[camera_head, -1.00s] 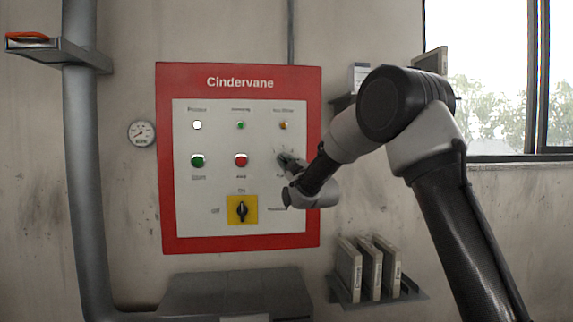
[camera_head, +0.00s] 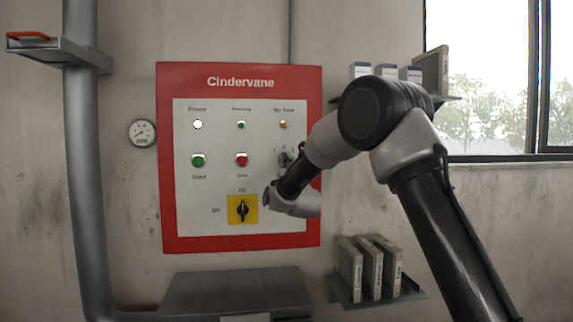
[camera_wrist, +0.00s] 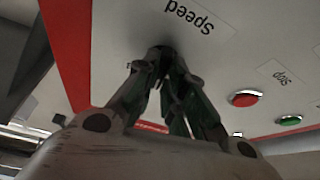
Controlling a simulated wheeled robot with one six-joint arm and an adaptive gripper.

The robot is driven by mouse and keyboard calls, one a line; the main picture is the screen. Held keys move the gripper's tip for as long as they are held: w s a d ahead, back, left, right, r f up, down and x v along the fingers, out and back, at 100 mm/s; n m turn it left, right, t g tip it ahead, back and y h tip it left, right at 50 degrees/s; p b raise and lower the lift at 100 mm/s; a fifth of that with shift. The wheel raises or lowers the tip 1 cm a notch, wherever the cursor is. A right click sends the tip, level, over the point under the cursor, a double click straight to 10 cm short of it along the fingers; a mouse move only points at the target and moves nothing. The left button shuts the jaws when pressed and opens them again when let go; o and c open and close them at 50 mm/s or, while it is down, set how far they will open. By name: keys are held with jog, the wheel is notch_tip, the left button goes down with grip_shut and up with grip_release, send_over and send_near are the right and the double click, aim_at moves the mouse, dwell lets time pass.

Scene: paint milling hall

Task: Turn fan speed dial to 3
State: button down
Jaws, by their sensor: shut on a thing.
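The red-framed Cindervane panel (camera_head: 240,240) hangs on the wall. The fan speed dial (camera_head: 285,159) is at its right, in the middle row, partly covered by my arm. In the wrist view the dark dial (camera_wrist: 161,52) is beside the inverted "Speed" label (camera_wrist: 188,15). My gripper (camera_wrist: 163,68) is shut on the dial, with its fingertips at either side of it. In the head view my wrist hides most of the gripper. The dial's numbers and pointer position cannot be read.
Left of the dial are the red button (camera_head: 241,159) and green button (camera_head: 198,160). A black rotary switch on a yellow plate (camera_head: 235,218) is just left of my wrist. A shelf with binders (camera_head: 372,268) juts out below right.

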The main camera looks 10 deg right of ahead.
jog(key=m+h, duration=0.2)
jog(key=m, duration=0.3)
jog(key=m+g+h, duration=0.1)
jog(key=m+h, duration=0.2)
jog(key=m, duration=0.2)
jog(key=m+g+h, duration=0.1)
jog(key=m+h, duration=0.1)
jog(key=m, duration=0.3)
jog(key=shift+a+m, duration=0.3)
jog(key=shift+h, duration=0.4)
jog(key=c, duration=1.5)
grip_release()
jog(key=v, duration=1.2)
jog(key=shift+r, duration=0.15)
